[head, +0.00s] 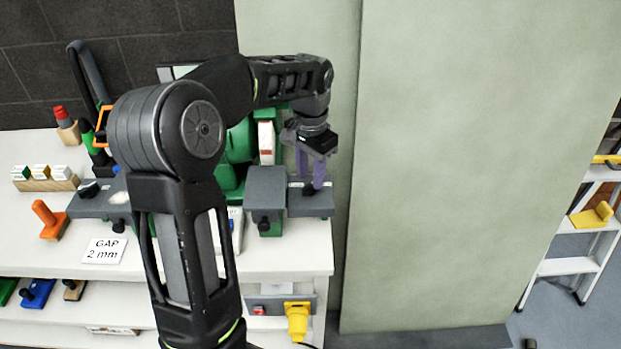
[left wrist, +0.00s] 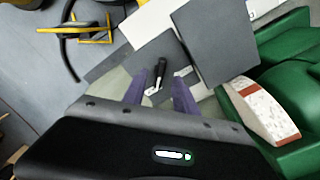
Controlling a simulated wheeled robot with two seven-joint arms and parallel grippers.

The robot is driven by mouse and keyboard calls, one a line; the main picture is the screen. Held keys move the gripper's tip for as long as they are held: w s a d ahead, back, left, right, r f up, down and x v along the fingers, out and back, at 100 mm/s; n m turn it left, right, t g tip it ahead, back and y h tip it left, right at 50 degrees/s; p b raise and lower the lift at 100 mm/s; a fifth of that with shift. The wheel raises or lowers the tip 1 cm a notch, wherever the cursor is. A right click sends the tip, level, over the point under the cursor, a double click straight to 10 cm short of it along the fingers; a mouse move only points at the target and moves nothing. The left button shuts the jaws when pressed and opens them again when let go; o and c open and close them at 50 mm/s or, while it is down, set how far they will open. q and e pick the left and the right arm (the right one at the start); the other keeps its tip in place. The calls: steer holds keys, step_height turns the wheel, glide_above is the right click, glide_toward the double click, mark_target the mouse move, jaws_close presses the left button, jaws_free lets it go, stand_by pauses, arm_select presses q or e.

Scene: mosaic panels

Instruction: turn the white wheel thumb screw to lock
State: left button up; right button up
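The green bench grinder (head: 235,150) stands on the white bench, partly hidden behind my left arm. Its white wheel (head: 266,142) is at its right end and also shows in the left wrist view (left wrist: 262,108). Beside the wheel is a grey block-shaped rest (head: 265,182), with a lower grey plate (head: 318,207) to its right. A black thumb screw (head: 308,189) stands on that plate; it shows between the fingers in the left wrist view (left wrist: 160,70). My left gripper (head: 311,178) points down, open, its purple fingers on either side of the screw. Contact is unclear.
A second grey rest (head: 95,207) with a black knob is at the left. A "GAP 2 mm" card (head: 104,251), an orange-handled tool (head: 47,217) and a wooden block (head: 45,180) lie on the bench. A yellow plug (head: 297,318) hangs at the front. A pale panel (head: 450,150) stands right.

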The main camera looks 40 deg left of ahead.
mark_target(311, 184)
arm_select(q)
step_height(311, 184, up, 6)
steer(key=shift+f, duration=0.15)
stand_by(0.6)
